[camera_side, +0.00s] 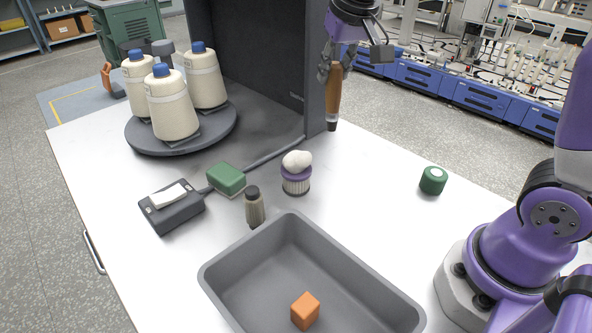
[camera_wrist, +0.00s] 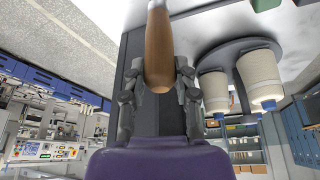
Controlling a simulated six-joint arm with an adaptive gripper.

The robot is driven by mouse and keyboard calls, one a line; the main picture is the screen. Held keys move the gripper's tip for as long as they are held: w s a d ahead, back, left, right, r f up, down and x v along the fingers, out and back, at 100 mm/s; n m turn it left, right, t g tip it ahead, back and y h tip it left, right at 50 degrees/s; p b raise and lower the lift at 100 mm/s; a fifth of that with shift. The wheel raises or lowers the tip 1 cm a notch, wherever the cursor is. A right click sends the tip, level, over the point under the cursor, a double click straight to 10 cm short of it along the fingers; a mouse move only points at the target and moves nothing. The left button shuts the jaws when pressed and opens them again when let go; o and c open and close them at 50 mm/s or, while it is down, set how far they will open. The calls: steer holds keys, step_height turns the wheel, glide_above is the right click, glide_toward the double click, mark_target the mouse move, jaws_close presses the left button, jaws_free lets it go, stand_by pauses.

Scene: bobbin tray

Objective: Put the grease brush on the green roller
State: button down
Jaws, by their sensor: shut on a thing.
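My gripper (camera_side: 333,72) is shut on the grease brush (camera_side: 333,98), which has a brown wooden handle and a dark lower end. The brush hangs upright, high in the side view, near the edge of the dark panel. In the wrist view the brush handle (camera_wrist: 158,45) stands between the fingers of my gripper (camera_wrist: 160,82); its far end is cut off by the frame. The green roller (camera_side: 432,183), a short green cylinder with a pale spot on top, stands on the table at the right. It is well apart from my gripper, to the lower right in the side view.
A grey tray (camera_side: 228,262) holds an orange block (camera_side: 305,310). A purple-and-white pot with a white ball (camera_side: 297,163), a small bottle (camera_side: 254,207), a green block (camera_side: 226,179) and a dark device (camera_side: 172,210) stand left of centre. Several yarn cones (camera_side: 171,104) stand on a round base.

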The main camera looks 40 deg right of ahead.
steer(key=s+d+r+m+g+h, duration=0.1)
steer(key=s+d+m+g, duration=0.2)
steer(key=s+d+m, duration=0.45)
steer(key=s+d+m+g+h, duration=0.2)
steer(key=s+d+m, duration=0.3)
steer(key=s+m, duration=0.5)
step_height(320, 180, down, 8)
steer(key=shift+s+a+n, duration=0.2)
steer(key=shift+s+n, duration=0.15)
steer(key=shift+s, duration=0.1)
steer(key=c, duration=0.6)
jaws_free()
